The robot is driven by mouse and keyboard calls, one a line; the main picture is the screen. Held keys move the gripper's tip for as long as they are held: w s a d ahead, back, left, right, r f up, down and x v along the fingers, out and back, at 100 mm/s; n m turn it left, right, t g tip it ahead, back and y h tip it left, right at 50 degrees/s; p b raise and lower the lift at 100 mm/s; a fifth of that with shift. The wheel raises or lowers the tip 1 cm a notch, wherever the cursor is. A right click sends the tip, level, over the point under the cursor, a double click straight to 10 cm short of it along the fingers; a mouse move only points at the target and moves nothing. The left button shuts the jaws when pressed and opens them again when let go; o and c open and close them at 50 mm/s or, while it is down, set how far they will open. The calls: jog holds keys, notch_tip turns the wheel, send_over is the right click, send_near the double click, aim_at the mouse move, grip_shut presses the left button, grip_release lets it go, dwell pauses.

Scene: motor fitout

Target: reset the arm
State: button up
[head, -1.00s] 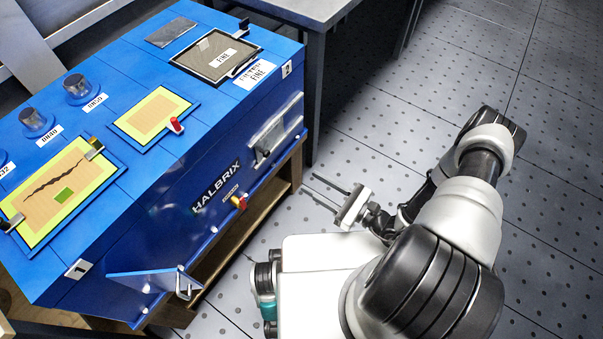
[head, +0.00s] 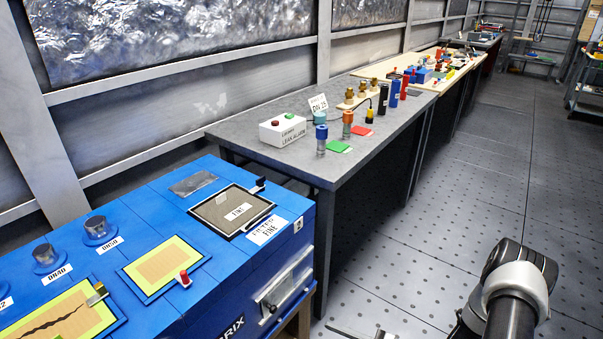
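My gripper (head: 345,331) shows only in part at the bottom edge of the head view, over the floor to the right of the blue cabinet. One finger shows; the rest is cut off by the frame. A second earlier its two fingers stood apart with nothing between them. My arm (head: 515,290) shows at the lower right, bent and clear of the furniture.
The blue cabinet (head: 150,232) fills the lower left, with yellow-framed panels and a dark filter panel (head: 232,211) on top. A grey bench (head: 345,165) behind it holds an alarm box (head: 283,130) and several coloured cylinders. The floor (head: 455,205) at right is clear.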

jog(key=s+r+n+g+h, duration=0.3)
jog(key=r+n+g+h, duration=0.3)
jog(key=r+n+g, duration=1.15)
jog(key=s+d+r+n+t+h, duration=0.25)
jog(key=r+t, duration=0.25)
jog(key=r, duration=0.3)
jog(key=s+d+r+n+t+h, duration=0.1)
jog(key=s+r+t+h, duration=0.3)
jog(key=r, duration=0.4)
jog(key=s+d+r+n+t+h, duration=0.1)
jog(key=s+d+r+t+h, duration=0.15)
jog(key=r+t, duration=0.45)
notch_tip(320, 180, up, 24)
jog(key=g+p, duration=0.1)
jog(key=p, duration=2.1)
jog(key=shift+a+f+h, duration=0.25)
jog(key=shift+h, duration=0.05)
